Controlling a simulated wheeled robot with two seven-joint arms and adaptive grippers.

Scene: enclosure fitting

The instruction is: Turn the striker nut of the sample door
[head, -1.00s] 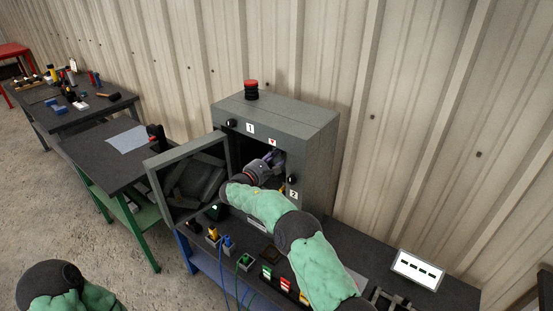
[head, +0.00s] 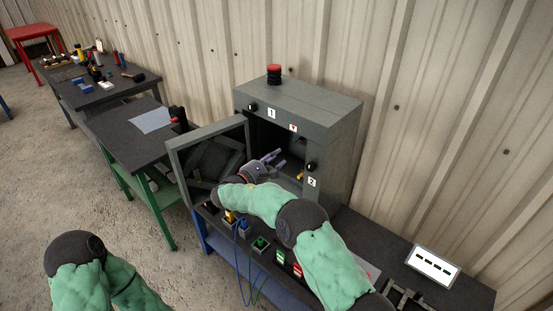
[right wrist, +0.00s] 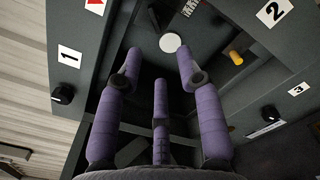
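The grey cabinet (head: 330,130) has its framed door (head: 178,170) swung open to the left. A small yellow part (head: 300,176) shows at the right side of the opening, and in the right wrist view as a yellow cylinder (right wrist: 236,58); I cannot tell whether it is the striker nut. My right gripper (head: 276,157) is at the mouth of the opening, left of the yellow part and apart from it. In the right wrist view its purple fingers (right wrist: 158,60) are spread and hold nothing. A pale round disc (right wrist: 170,42) shows beyond the fingertips. My left gripper is out of view.
Black knobs sit by label 1 (right wrist: 62,93) and by label 3 (right wrist: 268,113). A red-topped button (head: 274,74) stands on the cabinet. Small coloured parts and blue and green cables lie on the bench before it. A white display (head: 433,265) stands at right.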

